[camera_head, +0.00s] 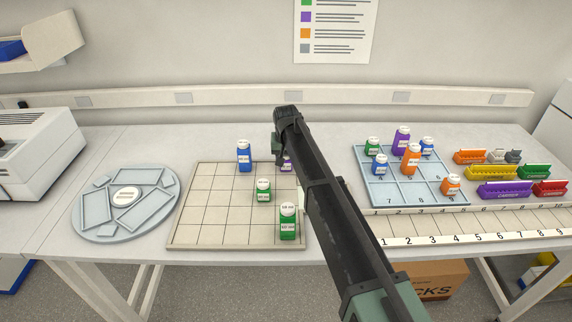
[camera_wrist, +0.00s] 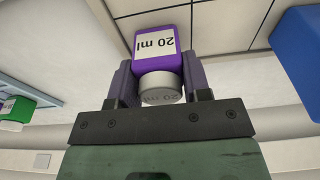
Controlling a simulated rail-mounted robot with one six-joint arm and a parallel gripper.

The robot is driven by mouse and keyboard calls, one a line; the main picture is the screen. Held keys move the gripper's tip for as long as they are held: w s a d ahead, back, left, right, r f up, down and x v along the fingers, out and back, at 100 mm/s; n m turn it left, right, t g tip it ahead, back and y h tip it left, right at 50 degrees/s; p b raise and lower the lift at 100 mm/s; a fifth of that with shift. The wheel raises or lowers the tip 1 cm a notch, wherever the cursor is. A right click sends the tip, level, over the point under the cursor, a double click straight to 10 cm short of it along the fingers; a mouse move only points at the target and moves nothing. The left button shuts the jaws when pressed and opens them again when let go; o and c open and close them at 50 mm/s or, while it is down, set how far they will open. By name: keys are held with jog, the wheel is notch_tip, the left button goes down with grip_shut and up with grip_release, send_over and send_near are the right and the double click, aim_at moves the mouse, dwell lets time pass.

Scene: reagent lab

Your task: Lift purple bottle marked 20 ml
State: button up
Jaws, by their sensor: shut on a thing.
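The purple bottle (camera_wrist: 160,44) has a white label reading 20 ml and a grey-white cap. In the wrist view it sits between the two fingers of my gripper (camera_wrist: 160,85), which is shut on it near the cap. In the head view only a small part of the purple bottle (camera_head: 287,163) shows beside my arm, over the back right of the gridded board (camera_head: 180,232). My arm hides the rest, and I cannot tell whether the bottle touches the board.
A blue bottle (camera_head: 244,157) stands left of the purple one. Green bottles (camera_head: 263,190) (camera_head: 288,222) stand nearer the front. A blue tray (camera_head: 380,196) with several bottles, including another purple one (camera_head: 401,141), lies right of my arm. A round grey tray (camera_head: 88,222) is at left.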

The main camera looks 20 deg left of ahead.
jog(key=shift+r, duration=0.1)
notch_tip(320, 180, up, 20)
jog(key=p, duration=2)
